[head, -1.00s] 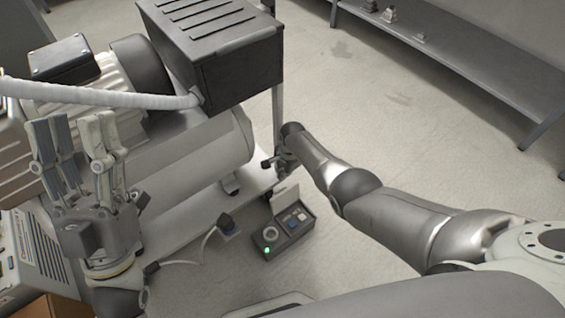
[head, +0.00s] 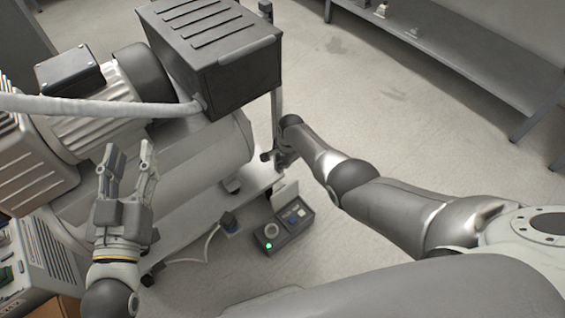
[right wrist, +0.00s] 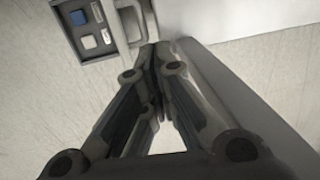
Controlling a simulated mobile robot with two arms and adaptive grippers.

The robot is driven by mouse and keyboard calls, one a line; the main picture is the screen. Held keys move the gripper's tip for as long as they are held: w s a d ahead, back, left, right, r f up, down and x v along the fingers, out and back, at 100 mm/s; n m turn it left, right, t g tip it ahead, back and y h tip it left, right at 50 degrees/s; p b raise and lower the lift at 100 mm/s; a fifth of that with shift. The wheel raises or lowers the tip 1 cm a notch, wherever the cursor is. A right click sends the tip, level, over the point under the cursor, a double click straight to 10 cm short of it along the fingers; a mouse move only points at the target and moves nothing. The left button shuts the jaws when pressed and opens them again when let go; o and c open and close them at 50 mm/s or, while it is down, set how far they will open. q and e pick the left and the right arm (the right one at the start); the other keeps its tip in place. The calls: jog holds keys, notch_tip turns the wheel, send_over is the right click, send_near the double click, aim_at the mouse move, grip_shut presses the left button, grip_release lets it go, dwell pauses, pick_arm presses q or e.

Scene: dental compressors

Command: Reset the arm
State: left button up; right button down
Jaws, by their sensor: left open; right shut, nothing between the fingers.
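My left gripper (head: 127,163) is open and empty in the head view, fingers pointing up, in front of the compressor's tank (head: 185,160). My right arm reaches in from the right in the head view. Its gripper (head: 280,160) is small and partly hidden there, beside the compressor frame's leg. In the right wrist view the right gripper (right wrist: 155,55) is shut with nothing between its fingertips. A control box (head: 284,228) with a green light, a round dial and an open lid stands on the floor below the right gripper. Part of it shows in the right wrist view (right wrist: 83,50).
The compressor has a dark box (head: 225,75) on top, a finned motor (head: 90,110) and a pale hose (head: 90,105). A grey unit (head: 45,260) stands at the lower left. A low shelf (head: 460,60) is at the back right. The floor between is clear.

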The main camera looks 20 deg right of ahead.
pick_arm(q)
jog(key=shift+f, duration=0.35)
